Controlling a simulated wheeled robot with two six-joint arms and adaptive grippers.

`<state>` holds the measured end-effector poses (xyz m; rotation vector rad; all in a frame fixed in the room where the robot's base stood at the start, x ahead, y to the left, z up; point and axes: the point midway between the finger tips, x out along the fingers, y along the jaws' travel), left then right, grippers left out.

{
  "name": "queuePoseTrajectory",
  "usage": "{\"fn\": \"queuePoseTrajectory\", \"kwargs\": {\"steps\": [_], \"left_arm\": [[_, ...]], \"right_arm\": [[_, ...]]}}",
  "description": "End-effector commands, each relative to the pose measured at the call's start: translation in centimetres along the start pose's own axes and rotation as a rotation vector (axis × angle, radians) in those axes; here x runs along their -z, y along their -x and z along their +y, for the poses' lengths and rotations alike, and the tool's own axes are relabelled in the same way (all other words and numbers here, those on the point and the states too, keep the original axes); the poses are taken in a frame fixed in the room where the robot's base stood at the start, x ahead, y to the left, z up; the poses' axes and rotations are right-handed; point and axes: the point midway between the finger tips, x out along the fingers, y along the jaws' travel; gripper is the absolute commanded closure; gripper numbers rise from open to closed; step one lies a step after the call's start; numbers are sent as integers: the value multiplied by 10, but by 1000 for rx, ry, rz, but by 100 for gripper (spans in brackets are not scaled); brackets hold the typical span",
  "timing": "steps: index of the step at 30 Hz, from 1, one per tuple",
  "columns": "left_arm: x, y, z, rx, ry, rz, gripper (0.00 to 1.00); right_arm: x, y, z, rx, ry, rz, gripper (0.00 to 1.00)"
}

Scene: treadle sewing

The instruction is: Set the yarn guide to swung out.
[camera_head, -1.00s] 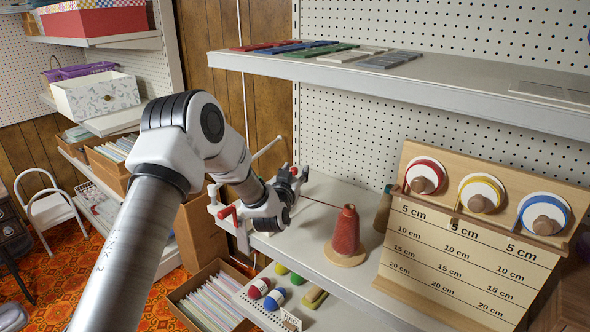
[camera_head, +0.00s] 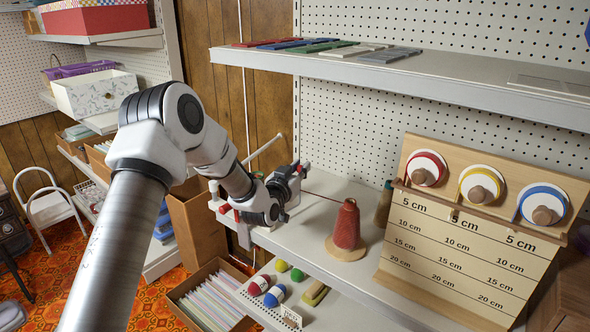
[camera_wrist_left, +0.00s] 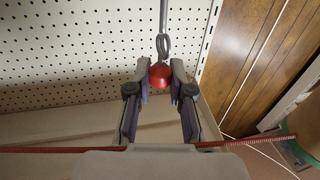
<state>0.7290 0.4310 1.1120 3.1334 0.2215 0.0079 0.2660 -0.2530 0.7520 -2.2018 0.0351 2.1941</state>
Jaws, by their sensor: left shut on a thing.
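My left gripper (camera_head: 300,172) is over the left end of the middle shelf. In the left wrist view its fingers (camera_wrist_left: 160,82) are closed on a small red knob (camera_wrist_left: 160,76). A grey rod with a loop, which looks like the yarn guide (camera_wrist_left: 163,45), rises just beyond the knob. In the head view my gripper hides most of the knob, and the guide's angle is hard to tell. A red cone of yarn (camera_head: 347,225) stands on a wooden base to the right. Its thread runs left behind my gripper. My right gripper is not in view.
A white device (camera_head: 243,235) sits at the shelf's left edge, partly behind my arm. A board with three coloured discs (camera_head: 478,187) stands at the right. An upper shelf (camera_head: 440,80) hangs above. Several small balls of yarn (camera_head: 275,296) lie on the tray below.

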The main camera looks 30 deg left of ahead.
Motion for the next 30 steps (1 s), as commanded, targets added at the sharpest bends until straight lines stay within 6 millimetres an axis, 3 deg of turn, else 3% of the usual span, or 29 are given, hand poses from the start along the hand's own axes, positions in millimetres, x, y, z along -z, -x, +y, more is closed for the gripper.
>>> {"fn": "queuePoseTrajectory", "kwargs": {"steps": [6, 14, 30], "left_arm": [[-4, 10, 18, -182, 0, -3, 100], [-3, 28, 39, -428, 0, -5, 100], [-1, 79, 68, -937, 1, -10, 100]], "right_arm": [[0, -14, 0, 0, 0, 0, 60], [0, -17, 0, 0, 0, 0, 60], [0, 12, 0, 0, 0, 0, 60]]}}
